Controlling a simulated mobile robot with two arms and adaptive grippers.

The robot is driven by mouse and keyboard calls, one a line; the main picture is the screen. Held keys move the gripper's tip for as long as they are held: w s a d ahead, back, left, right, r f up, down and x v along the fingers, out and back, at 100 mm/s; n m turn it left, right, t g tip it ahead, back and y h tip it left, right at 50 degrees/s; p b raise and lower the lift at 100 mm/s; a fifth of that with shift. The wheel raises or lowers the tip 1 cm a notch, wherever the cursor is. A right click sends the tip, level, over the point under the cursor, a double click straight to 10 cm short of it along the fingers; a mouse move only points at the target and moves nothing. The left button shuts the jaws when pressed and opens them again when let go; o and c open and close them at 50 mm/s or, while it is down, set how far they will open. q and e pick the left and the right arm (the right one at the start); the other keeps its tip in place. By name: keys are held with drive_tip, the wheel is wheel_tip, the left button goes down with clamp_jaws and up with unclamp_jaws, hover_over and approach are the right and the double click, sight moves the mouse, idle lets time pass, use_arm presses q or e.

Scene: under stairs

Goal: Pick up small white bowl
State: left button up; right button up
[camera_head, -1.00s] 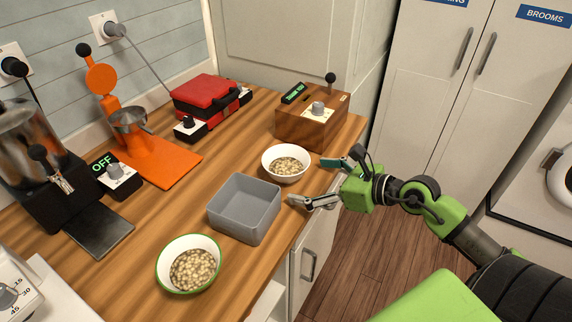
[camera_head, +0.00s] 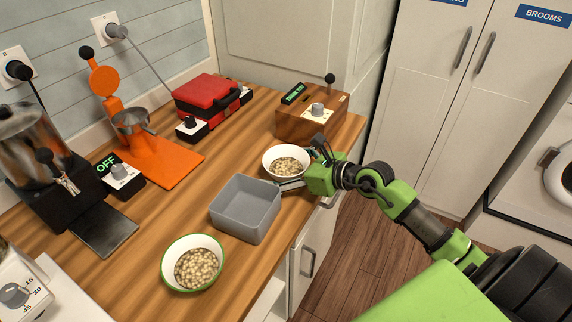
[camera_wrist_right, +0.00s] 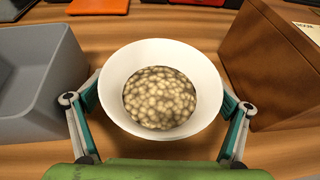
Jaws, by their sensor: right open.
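The small white bowl (camera_head: 272,155) stands upright on the wooden counter and holds pale beans or similar pieces (camera_head: 286,166). My right gripper (camera_head: 297,170) is at the bowl's near right side. In the right wrist view the white bowl (camera_wrist_right: 205,75) lies between the two open fingers (camera_wrist_right: 160,118), one on each side. I cannot tell whether either finger touches it. A larger white bowl with a green rim (camera_head: 192,242), also filled with pale pieces, stands nearer the front. My left gripper is not in view.
A grey square bin (camera_head: 228,218) stands just left of the white bowl; in the wrist view it is close to the left finger. A wooden box with a knob (camera_head: 295,128) stands behind right. An orange press (camera_head: 165,165) and red appliance (camera_head: 208,90) are farther back.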

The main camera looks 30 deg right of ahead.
drive_tip(key=shift+c, duration=0.4)
drive_tip(key=c, duration=1.3)
drive_tip(key=shift+r, duration=0.2)
drive_tip(key=shift+r, duration=0.7)
drive_tip(key=s+r, duration=0.1)
drive_tip(key=r, duration=0.1)
drive_tip(key=s+a+r+b, duration=0.1)
drive_tip(key=r, duration=0.1)
drive_tip(key=s+a+r, duration=0.1)
drive_tip(key=s+r, duration=0.1)
drive_tip(key=r, duration=0.1)
drive_tip(key=shift+a, duration=0.2)
drive_tip(key=s+a+r+p, duration=0.4)
drive_tip(key=s+p, duration=0.3)
drive_tip(key=s, duration=0.1)
drive_tip(key=shift+a+r, duration=0.15)
drive_tip(key=shift+a, duration=0.15)
